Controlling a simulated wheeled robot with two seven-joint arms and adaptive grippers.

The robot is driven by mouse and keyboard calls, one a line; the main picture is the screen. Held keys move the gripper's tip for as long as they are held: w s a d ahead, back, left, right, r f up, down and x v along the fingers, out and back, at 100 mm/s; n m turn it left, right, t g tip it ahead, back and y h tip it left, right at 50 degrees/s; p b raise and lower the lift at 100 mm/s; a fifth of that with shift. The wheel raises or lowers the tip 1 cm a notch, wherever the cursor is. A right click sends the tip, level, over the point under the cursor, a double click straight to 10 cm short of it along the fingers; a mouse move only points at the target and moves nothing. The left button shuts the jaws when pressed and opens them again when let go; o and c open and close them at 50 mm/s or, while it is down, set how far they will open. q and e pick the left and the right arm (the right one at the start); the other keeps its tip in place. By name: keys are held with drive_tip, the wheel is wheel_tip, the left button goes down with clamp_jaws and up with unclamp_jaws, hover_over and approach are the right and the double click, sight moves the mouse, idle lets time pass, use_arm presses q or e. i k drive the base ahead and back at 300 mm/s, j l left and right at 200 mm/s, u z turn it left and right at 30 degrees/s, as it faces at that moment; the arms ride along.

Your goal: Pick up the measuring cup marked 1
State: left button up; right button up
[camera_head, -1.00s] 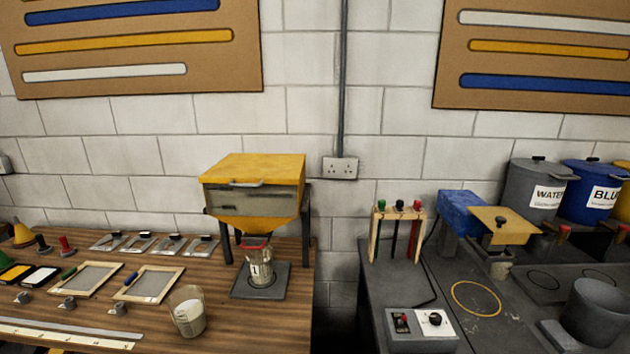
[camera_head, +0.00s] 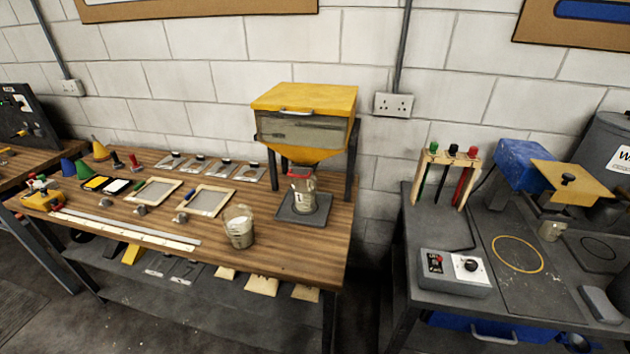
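A clear measuring cup with a red rim and a mark that looks like 1 (camera_head: 302,192) stands upright on a dark square plate (camera_head: 317,214), under the spout of the yellow-topped hopper (camera_head: 304,104). It seems to hold pale material. A second clear cup (camera_head: 239,228) with pale contents stands on the wooden table to its left, nearer the front; no mark is readable on it. Neither of my grippers shows in the view.
The wooden table (camera_head: 285,254) has free room at its front right. Screen frames (camera_head: 208,201), a long pale ruler (camera_head: 130,230) and small cones lie to the left. A gap separates it from the dark right bench (camera_head: 408,228), which carries a switch box (camera_head: 454,273) and a brush rack.

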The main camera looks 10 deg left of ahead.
sight(304, 190)
drive_tip(key=i+l+u, duration=0.1)
drive_tip(key=u, duration=0.25)
drive_tip(key=i+l+u, duration=0.1)
drive_tip(key=u, duration=0.25)
drive_tip(key=i+l+u, duration=0.1)
drive_tip(key=u, duration=0.25)
